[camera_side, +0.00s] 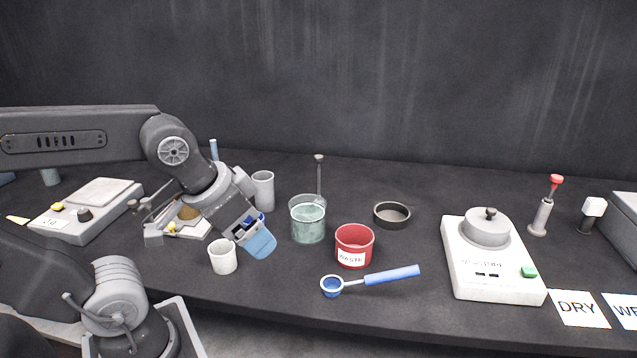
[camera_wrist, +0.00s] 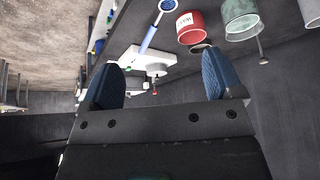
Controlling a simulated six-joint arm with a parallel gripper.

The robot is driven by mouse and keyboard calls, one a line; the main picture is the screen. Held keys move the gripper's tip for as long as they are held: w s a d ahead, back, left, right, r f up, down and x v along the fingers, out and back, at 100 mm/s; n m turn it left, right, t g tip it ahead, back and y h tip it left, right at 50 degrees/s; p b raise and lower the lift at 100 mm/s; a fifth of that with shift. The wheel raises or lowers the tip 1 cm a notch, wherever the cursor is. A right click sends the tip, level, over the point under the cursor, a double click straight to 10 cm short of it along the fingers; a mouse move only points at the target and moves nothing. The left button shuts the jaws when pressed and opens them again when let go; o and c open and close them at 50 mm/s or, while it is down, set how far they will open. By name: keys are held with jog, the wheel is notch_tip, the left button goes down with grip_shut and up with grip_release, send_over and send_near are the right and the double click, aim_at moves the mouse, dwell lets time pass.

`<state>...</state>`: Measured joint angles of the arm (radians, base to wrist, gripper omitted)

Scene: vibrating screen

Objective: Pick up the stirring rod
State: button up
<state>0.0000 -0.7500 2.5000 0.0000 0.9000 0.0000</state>
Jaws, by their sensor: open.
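The stirring rod (camera_side: 319,176) is a thin grey rod with a small knob on top. It rises nearly upright from the glass beaker (camera_side: 307,222) of pale green contents; its lower part is hidden. In the wrist view the rod (camera_wrist: 261,47) sticks out past the beaker (camera_wrist: 241,22) at the upper right. My gripper (camera_side: 258,242), with blue fingertips, is left of the beaker and lower in the side view, apart from the rod. In the wrist view my gripper (camera_wrist: 163,80) has its two fingers wide apart with nothing held between them.
A red waste cup (camera_side: 354,246), a blue-handled scoop (camera_side: 392,275) and a dark ring (camera_side: 391,215) lie right of the beaker. A white cup (camera_side: 223,257) is just below my gripper, and a grey cylinder (camera_side: 263,190) stands behind it. A white device (camera_side: 492,280) stands farther right.

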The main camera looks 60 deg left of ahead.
jog(key=c, duration=0.8)
jog(key=w+a+m+g+y, duration=0.3)
jog(key=w+a+m+y, duration=0.15)
jog(key=w+a, duration=0.4)
jog(key=shift+c, duration=0.2)
jog(key=m+g+y, duration=0.3)
jog(key=m+y, duration=0.6)
send_near(319, 167)
jog(key=s+d+r, duration=0.2)
jog(key=s+r, duration=0.1)
jog(key=s, duration=0.4)
jog(key=w+a+f+m+y, duration=0.4)
jog(key=w+f+m+y, duration=0.1)
jog(key=w+f, duration=0.25)
jog(key=shift+t+h, duration=0.25)
jog(key=shift+t, duration=0.15)
jog(key=shift+s+a+f, duration=0.1)
jog(key=shift+a, duration=1.85)
jog(key=shift+s+a, duration=0.1)
jog(key=shift+a, duration=1.85)
